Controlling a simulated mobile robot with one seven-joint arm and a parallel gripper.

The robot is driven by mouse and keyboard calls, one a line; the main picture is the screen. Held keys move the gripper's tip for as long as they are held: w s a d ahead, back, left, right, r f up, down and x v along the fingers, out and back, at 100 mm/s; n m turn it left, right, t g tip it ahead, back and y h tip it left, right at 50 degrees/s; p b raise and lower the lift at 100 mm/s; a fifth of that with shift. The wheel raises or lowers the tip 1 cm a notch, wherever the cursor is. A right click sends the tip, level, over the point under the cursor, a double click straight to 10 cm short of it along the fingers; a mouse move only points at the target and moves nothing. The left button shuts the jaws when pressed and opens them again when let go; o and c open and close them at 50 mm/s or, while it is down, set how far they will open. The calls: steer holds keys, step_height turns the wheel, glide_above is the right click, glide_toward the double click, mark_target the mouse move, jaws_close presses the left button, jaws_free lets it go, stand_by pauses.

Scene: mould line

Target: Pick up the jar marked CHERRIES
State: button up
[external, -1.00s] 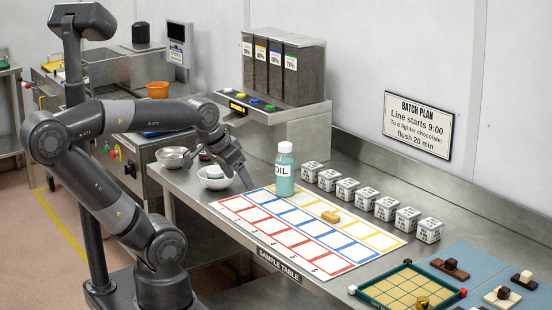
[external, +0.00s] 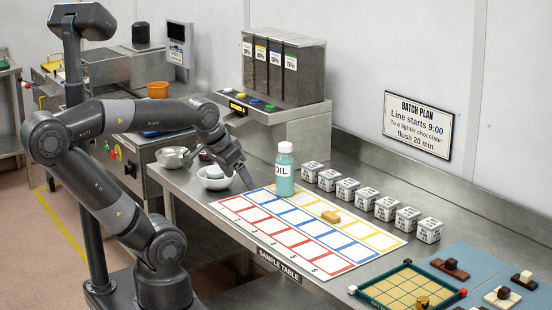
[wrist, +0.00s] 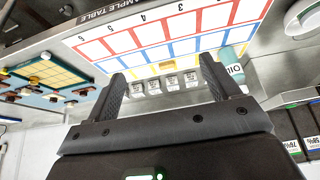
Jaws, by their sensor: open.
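I see no jar on which CHERRIES can be read. The one clear jar-like thing is a teal bottle (external: 284,172) with a white cap, marked OIL, upright at the back edge of the sample sheet; it shows at the right in the wrist view (wrist: 235,66). A row of small white-and-grey blocks (external: 347,189) stands behind the sheet, their markings too small to read. My gripper (external: 246,181) is open and empty, left of the bottle and above the table. In the wrist view its two fingers (wrist: 162,66) are spread with nothing between them.
The sample sheet (external: 236,208) has red, blue and yellow squares, with a small tan block (external: 331,216) on it. A white bowl (external: 214,183) is beside my gripper, and a metal bowl (external: 170,158) farther left. A green-framed tray (external: 375,298) is at the front right.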

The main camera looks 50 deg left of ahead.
steer(key=w+a+r+n, duration=0.2)
steer(key=w+a+r, duration=0.4)
steer(key=w+r, duration=0.45)
steer(key=w+a+r+n+g+y, duration=0.1)
steer(key=w+a+r, duration=0.1)
steer(key=w+a, duration=0.55)
steer(key=w+a+r+n+y, duration=0.15)
steer(key=w+a, duration=0.35)
steer(key=a, duration=0.6)
steer(key=a+f+n+g, duration=0.15)
steer(key=a+f, duration=0.35)
steer(key=a, duration=1.3)
steer(key=a+f+n, duration=0.2)
steer(key=a+f, duration=0.3)
steer(key=a, duration=1.2)
steer(key=x, duration=0.4)
steer(key=s+d+x, duration=0.1)
steer(key=x, duration=0.4)
steer(key=d+f+x, duration=0.1)
steer(key=x, duration=0.4)
steer(key=shift+s+d+f, duration=0.15)
steer(key=shift+f, duration=0.05)
steer(key=x, duration=0.6)
steer(key=shift+s+a+r, duration=0.1)
steer(key=shift+a, duration=0.15)
steer(key=shift+y, duration=0.25)
steer(key=c, duration=1.2)
